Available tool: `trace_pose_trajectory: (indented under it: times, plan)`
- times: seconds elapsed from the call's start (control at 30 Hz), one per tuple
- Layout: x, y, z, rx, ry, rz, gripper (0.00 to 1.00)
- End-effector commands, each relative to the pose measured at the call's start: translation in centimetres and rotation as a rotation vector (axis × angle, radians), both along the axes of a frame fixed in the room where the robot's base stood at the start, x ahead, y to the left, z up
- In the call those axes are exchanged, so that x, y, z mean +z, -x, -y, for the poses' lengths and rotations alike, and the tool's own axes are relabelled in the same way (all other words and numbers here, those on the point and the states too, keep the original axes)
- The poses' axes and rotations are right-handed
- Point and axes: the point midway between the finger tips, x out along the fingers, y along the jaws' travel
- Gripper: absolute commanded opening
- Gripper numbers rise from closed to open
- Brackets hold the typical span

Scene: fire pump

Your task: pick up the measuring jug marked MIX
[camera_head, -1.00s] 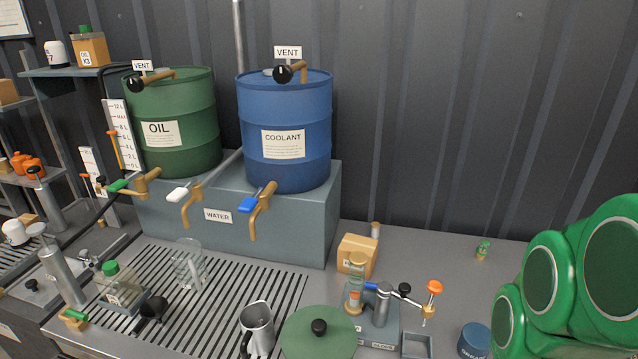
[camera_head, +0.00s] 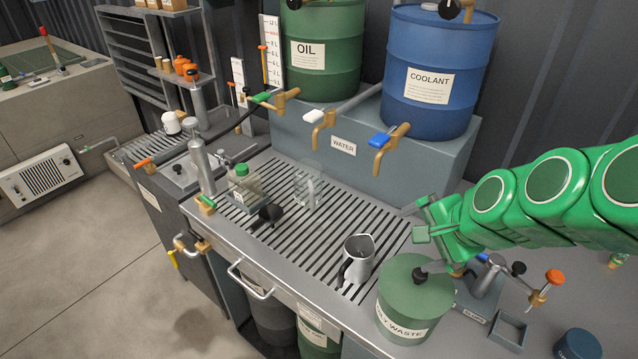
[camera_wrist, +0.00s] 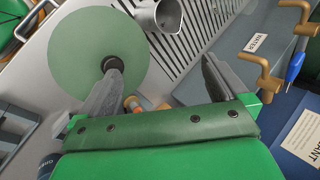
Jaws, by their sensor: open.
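A clear measuring jug (camera_head: 307,188) stands upright on the slatted drain grate, below the WATER label. No MIX marking can be read on it. A metal jug with a dark handle (camera_head: 357,259) stands nearer the front of the grate; it also shows at the top of the wrist view (camera_wrist: 168,16). My gripper (camera_head: 415,220) is over the bench near the round green oily waste can, right of both jugs and apart from them. In the wrist view my gripper (camera_wrist: 160,75) has its fingers spread with nothing held. The clear jug cannot be made out there.
The oily waste can (camera_head: 410,306) with its black knob stands below my gripper. A capped bottle (camera_head: 243,186) and a black funnel-like piece (camera_head: 269,214) are left of the clear jug. Brass taps (camera_head: 388,150) overhang the grate's back. Bare slats lie between the jugs.

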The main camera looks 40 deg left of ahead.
Motion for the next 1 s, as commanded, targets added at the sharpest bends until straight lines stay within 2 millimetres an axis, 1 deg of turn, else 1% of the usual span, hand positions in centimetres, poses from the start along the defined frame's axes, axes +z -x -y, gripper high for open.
trace_pose_trajectory:
  times: [0.03,0.17,0.3,0.37,0.4,0.5,0.57,0.7,0.77,0.9,0.97,1.0]
  plan:
    - [0.0,-0.5,-2.0,-0.028,-0.047,-0.016,1.00]
    - [0.4,-2.0,-6.8,-0.132,-0.176,-0.066,1.00]
    - [0.6,-3.6,-12.0,-0.260,-0.322,-0.144,1.00]
    - [0.7,-4.2,-14.1,-0.319,-0.383,-0.184,1.00]
    - [0.6,-4.5,-15.4,-0.358,-0.422,-0.213,1.00]
    - [0.2,-5.3,-18.5,-0.459,-0.511,-0.289,1.00]
    - [-0.1,-5.8,-20.1,-0.519,-0.563,-0.332,1.00]
    - [-1.4,-6.7,-23.6,-0.665,-0.670,-0.442,1.00]
    - [-2.0,-7.1,-25.0,-0.730,-0.716,-0.489,1.00]
    - [-4.3,-8.0,-27.9,-0.896,-0.821,-0.599,1.00]
    - [-5.4,-8.4,-28.9,-0.971,-0.865,-0.645,1.00]
    - [-6.3,-8.5,-29.5,-1.019,-0.889,-0.671,1.00]
